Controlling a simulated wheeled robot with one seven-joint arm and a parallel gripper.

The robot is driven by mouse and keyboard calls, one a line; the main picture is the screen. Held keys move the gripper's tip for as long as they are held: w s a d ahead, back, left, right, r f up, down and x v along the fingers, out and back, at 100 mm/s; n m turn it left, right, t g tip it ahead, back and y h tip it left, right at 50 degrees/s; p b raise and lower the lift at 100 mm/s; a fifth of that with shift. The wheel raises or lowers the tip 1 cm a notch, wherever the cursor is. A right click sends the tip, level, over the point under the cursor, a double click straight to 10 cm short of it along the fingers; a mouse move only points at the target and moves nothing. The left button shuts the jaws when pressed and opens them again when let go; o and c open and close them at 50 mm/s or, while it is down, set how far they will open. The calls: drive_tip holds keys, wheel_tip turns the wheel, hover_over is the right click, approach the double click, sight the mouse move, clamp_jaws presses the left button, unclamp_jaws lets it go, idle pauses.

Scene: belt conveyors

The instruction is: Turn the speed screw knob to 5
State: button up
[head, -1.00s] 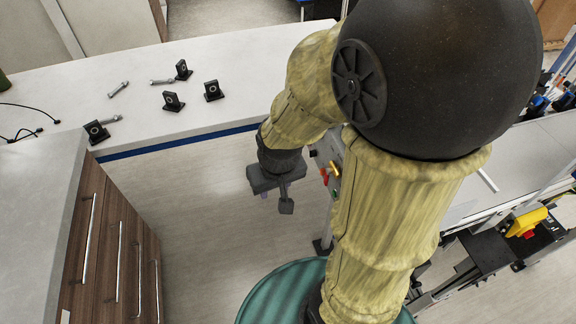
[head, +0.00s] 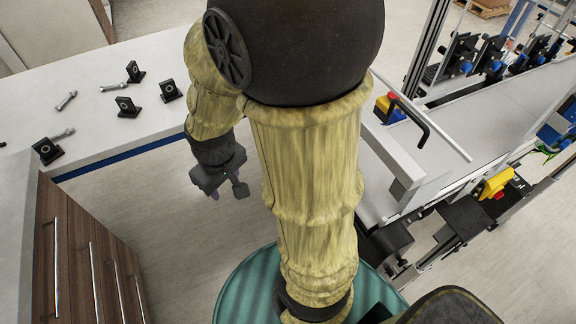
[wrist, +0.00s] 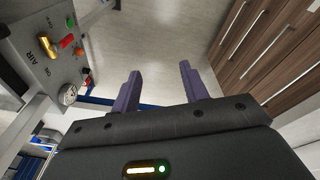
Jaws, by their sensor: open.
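My gripper (wrist: 160,72) is open and empty in the wrist view, its two purple fingers apart over bare floor. In the head view my gripper (head: 218,192) hangs above the floor between the counter and the conveyor. A grey control panel (wrist: 30,38) fills the wrist view's upper left, left of the fingers and apart from them. A pale round knob (wrist: 68,95) with dark marks is at its lower end; I cannot read its setting or tell if it is the speed screw knob. The panel is hidden in the head view.
Beside the knob are a yellow lever (wrist: 46,46), a red button (wrist: 67,41) and a green button (wrist: 70,22). A white counter (head: 100,75) holds several black bearing blocks and bolts. Wooden drawers (head: 85,255) stand left; a conveyor (head: 450,150) stands right.

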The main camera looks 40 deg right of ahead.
drive_tip(key=w+d+f+n+g+h+b, duration=0.2)
drive_tip(key=d+f+n+b, duration=0.1)
drive_tip(key=f+n+b, duration=0.3)
drive_tip(key=w+d+f+n+g+h+b, duration=0.1)
drive_tip(key=d+f+n+g+h+b, duration=0.15)
drive_tip(key=f+n, duration=0.55)
drive_tip(key=w+d+f+n+g+h+b, duration=0.1)
drive_tip(key=w+d+f+n+h+b, duration=0.1)
drive_tip(key=f+n+b, duration=0.35)
drive_tip(key=w+d+f+n+h+b, duration=0.4)
drive_tip(key=w+f+n+h+b, duration=0.6)
drive_tip(key=n, duration=1)
drive_tip(key=shift+w+f+n+h+b, duration=0.3)
drive_tip(key=shift+h+b, duration=0.25)
drive_tip(key=shift+b, duration=0.3)
drive_tip(key=shift+d+t, duration=0.1)
drive_tip(key=shift+t, duration=0.15)
drive_tip(key=s+d+b, duration=0.3)
drive_tip(key=d+b, duration=0.1)
drive_tip(key=d, duration=1.3)
